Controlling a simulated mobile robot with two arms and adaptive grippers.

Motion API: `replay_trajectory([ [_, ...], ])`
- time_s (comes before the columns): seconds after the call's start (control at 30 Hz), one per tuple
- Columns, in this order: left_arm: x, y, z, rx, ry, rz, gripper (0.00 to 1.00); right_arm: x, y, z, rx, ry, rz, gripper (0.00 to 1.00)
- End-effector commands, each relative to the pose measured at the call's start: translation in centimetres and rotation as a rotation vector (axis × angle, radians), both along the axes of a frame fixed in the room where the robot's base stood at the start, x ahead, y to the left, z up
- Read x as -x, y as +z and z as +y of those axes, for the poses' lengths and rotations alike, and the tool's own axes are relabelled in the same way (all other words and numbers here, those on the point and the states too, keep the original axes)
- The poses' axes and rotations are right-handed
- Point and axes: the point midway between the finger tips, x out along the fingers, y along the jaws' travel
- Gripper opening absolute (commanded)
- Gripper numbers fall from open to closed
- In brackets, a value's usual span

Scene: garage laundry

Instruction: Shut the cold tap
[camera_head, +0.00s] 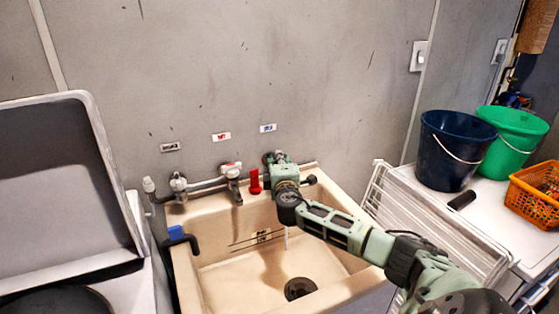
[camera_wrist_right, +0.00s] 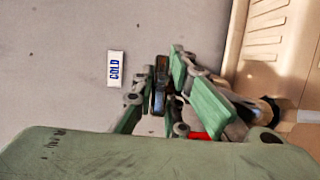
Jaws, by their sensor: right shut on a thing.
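The cold tap (camera_head: 268,157) is on the wall pipe behind the sink, under the blue-lettered COLD label (camera_head: 268,128). My right gripper (camera_head: 278,163) covers most of it in the head view. In the right wrist view my right gripper (camera_wrist_right: 162,95) is shut on the dark metal tap handle (camera_wrist_right: 160,80), beside the COLD label (camera_wrist_right: 116,68). A thin pale vertical streak (camera_head: 286,238), which looks like running water, shows below my wrist above the basin. My left gripper is out of view.
The beige sink (camera_head: 220,275) lies below with a dark drain. The hot tap (camera_head: 231,172) and a red object (camera_head: 255,181) are just left of my gripper. A white rack (camera_head: 430,220), a navy bucket (camera_head: 453,150), a green bucket (camera_head: 512,135) and an orange basket (camera_head: 535,195) stand right.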

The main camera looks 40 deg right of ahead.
Motion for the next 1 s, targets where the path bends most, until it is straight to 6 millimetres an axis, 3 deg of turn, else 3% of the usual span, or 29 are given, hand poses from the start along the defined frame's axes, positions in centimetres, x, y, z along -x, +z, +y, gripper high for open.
replay_trajectory([
  [0.27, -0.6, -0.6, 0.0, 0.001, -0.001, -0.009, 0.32, -0.2, -0.2, 0.2, -0.005, -0.089, -0.006, 0.00],
  [0.7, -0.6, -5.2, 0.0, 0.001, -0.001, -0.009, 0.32, -0.1, -0.3, 0.0, 0.000, -0.456, -0.002, 0.00],
  [1.0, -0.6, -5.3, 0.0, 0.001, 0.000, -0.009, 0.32, 0.0, 0.0, 0.0, 0.002, -0.491, 0.002, 0.00],
])
